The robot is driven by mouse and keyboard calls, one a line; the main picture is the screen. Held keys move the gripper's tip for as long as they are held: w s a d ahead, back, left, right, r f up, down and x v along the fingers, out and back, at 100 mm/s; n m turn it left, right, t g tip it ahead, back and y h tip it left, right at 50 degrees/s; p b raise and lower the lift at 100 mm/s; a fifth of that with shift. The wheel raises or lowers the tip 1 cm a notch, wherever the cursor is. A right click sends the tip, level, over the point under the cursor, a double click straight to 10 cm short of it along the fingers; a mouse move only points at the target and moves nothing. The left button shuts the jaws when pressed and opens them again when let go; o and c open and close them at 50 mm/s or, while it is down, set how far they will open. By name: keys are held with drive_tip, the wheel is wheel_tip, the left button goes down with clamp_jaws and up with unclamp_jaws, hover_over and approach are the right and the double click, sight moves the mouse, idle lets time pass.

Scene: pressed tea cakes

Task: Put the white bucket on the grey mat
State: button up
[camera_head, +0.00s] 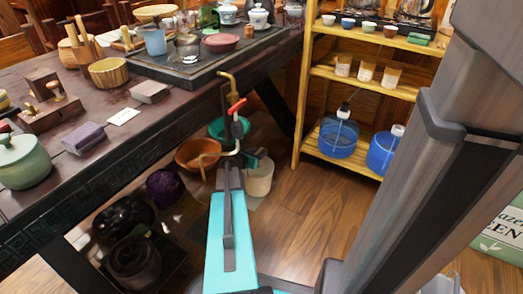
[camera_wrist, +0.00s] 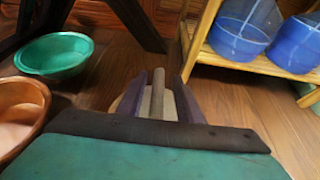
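The white bucket (camera_head: 259,178) stands on the wooden floor under the right end of the dark table, beside the copper bowl. In the wrist view, part of its pale body (camera_wrist: 147,103) and a bar like a handle grip show between my fingers. My gripper (camera_wrist: 160,85) has its two dark fingers apart, one on each side of the bar, with gaps visible. In the head view my gripper (camera_head: 252,158) is at the bucket's top, partly hidden by my arm. A greyish patch (camera_head: 249,204) beside the bucket's base may be the grey mat; I cannot tell for sure.
A copper bowl (camera_head: 198,154) and green basin (camera_head: 217,128) lie left of and behind the bucket. A wooden shelf (camera_head: 318,146) with blue water jugs (camera_head: 338,137) stands right. Open floor (camera_head: 310,205) lies between.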

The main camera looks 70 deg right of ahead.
drive_tip(key=p+v, duration=0.2)
drive_tip(key=v, duration=0.5)
drive_tip(key=shift+r, duration=0.15)
drive_tip(key=shift+p+v, duration=0.35)
drive_tip(key=shift+v, duration=0.65)
